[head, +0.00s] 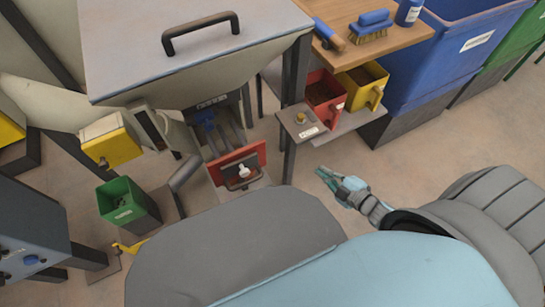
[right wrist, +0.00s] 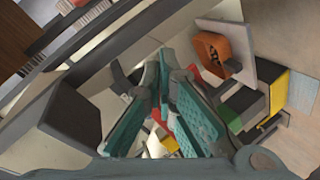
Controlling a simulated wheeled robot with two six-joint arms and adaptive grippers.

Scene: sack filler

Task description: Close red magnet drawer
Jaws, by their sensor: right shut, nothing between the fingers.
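The red magnet drawer (head: 238,166) stands out from the housing under the hopper in the head view. Its red front carries a dark handle with a pale knob, and dark rods with blue parts show behind it. My right gripper (head: 323,176) is to the right of the drawer and clear of it, below the small side shelf. It is shut and empty; its teal fingers (right wrist: 165,65) fill the middle of the right wrist view. My left gripper is not in the head view.
The hopper's dark leg (head: 294,105) stands between drawer and side shelf (head: 303,121). Red (head: 325,93) and yellow (head: 363,85) bins sit on a low shelf. A green bin (head: 128,205) stands left of the drawer. Some floor is free around my right gripper.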

